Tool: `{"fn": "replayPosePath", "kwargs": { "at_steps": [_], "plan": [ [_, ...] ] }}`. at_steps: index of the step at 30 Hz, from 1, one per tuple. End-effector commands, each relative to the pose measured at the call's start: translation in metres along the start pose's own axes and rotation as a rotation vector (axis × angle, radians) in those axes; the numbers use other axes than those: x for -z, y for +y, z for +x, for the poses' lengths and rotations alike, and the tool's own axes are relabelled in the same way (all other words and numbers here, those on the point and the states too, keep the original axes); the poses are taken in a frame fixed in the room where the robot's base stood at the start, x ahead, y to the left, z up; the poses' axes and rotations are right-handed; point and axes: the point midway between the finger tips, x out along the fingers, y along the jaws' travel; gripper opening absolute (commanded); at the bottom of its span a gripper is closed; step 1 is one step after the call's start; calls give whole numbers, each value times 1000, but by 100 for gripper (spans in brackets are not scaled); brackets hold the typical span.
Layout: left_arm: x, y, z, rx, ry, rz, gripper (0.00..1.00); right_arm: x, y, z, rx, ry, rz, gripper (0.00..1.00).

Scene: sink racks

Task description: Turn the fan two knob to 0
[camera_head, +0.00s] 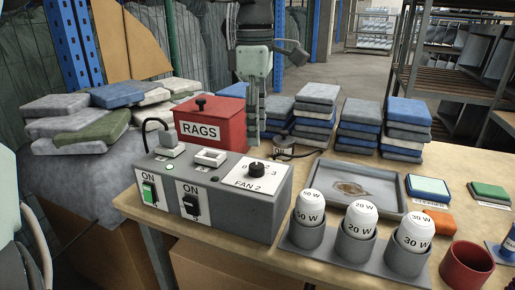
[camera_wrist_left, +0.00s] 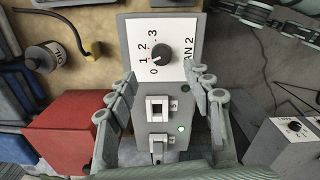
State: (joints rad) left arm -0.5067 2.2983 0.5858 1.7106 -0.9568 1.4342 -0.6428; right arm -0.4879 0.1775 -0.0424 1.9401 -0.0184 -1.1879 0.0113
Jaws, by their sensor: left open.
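The FAN 2 knob (camera_head: 257,168) is a small black dial on a white label at the right end of the grey control box (camera_head: 215,220). In the left wrist view the knob (camera_wrist_left: 162,54) has the marks 0, 1, 2, 3 curving around its left side; its exact setting is too small to read. My left gripper (camera_head: 253,125) points down above and slightly behind the knob. In the left wrist view its open fingers (camera_wrist_left: 160,85) are spread with nothing between them, apart from the knob.
A red RAGS box (camera_head: 210,122) stands behind the control box. Two ON switches (camera_head: 149,191) are on its front. Bulbs in a grey holder (camera_head: 339,250) stand to the right, with a metal tray (camera_head: 378,177) behind. Stacks of folded cloths (camera_head: 358,125) line the back.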

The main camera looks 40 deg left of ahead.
Motion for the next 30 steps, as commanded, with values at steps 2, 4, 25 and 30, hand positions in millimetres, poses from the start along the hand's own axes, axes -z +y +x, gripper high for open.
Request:
{"fn": "replayPosePath", "kwargs": {
  "at_steps": [2, 4, 25, 30],
  "plan": [
    [0, -1, 8, 7, 15, 7, 51, -2, -4, -2, 2, -4, -4, 40],
    [0, -2, 16, 9, 17, 7, 51, -2, -4, -2, 2, -4, -4, 40],
    [1, -1, 80, 4, 12, 4, 51, -4, -5, 4, 7, -7, -2, 40],
    [1, -1, 80, 5, 11, 4, 39, -4, -5, 4, 7, -7, -2, 40]
  ]
}}
